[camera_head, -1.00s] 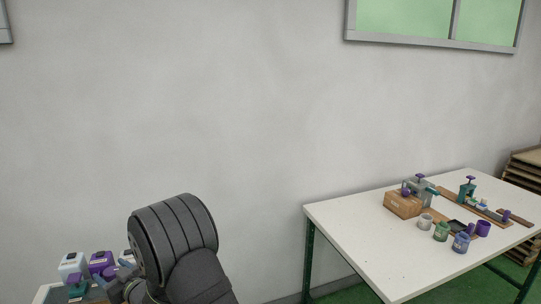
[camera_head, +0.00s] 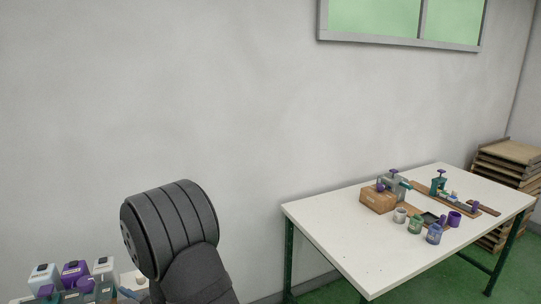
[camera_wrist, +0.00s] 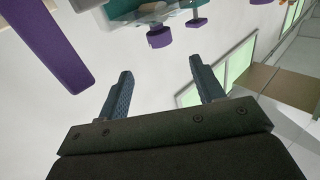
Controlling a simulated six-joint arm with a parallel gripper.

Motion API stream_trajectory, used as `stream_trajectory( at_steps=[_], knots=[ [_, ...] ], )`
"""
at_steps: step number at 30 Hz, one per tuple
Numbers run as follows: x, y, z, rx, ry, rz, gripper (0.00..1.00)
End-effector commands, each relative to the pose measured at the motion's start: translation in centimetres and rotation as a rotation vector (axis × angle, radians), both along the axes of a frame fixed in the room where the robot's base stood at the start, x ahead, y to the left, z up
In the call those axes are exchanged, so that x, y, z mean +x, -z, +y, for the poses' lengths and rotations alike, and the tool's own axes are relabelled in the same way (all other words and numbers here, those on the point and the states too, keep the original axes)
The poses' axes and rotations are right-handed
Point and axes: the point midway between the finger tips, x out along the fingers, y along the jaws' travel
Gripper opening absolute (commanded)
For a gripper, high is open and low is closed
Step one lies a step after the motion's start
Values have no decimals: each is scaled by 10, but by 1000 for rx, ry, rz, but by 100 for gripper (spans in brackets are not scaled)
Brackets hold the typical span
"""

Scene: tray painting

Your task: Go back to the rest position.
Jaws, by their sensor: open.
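My gripper (camera_wrist: 160,92) shows in the wrist view with its two dark fingers spread apart and nothing between them. In the head view my arm rises at the bottom left, and the gripper itself is not clearly seen there. The wrist view is tilted, with a wall and a green-paned window (camera_wrist: 240,62) beyond the fingers. A purple bar-like thing (camera_wrist: 55,40) and small purple parts (camera_wrist: 160,37) are near the top of the wrist view, apart from the fingers.
A white table (camera_head: 340,238) at right carries a cardboard box (camera_head: 377,199), small jars (camera_head: 414,226) and clamp-like tools (camera_head: 438,183). White and purple containers (camera_head: 74,272) stand at lower left beside my arm. Stacked boards (camera_head: 507,160) stand at far right. The wall between is bare.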

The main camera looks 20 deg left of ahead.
Motion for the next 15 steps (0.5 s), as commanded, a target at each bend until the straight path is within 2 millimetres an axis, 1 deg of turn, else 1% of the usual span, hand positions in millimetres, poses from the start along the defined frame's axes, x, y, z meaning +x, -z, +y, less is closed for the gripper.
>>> stream_trajectory(
  at_steps=[1,3,7,10,15],
  knots=[
    [0,0,11,1,-2,0,62],
    [3,0,24,1,0,0,62],
    [5,0,45,0,-1,0,62],
    [7,0,58,0,0,1,62],
    [8,0,69,0,1,1,62]
  ],
)
